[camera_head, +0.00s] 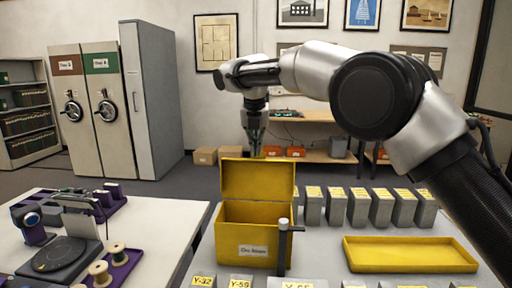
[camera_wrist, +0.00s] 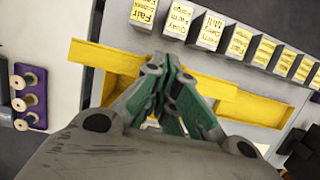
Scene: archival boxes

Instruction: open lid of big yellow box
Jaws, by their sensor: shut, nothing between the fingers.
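The big yellow box (camera_head: 247,238) stands on the near table in the head view, with a white label on its front. Its lid (camera_head: 258,181) stands raised, roughly upright at the back edge, and the box mouth is open. My gripper (camera_head: 255,150) points down just above the lid's top edge; whether it touches the lid cannot be told. In the wrist view my gripper (camera_wrist: 166,65) has its green fingers closed together, with nothing between them, in front of a yellow strip (camera_wrist: 105,57) that looks like the lid's edge. The box interior is mostly hidden there.
A low yellow tray (camera_head: 410,256) lies to the right of the box. Several grey labelled boxes (camera_head: 358,207) stand in a row behind it. A dark upright post with a pale knob (camera_head: 283,245) stands at the box's front right. A white table (camera_head: 150,235) with spools is at left.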

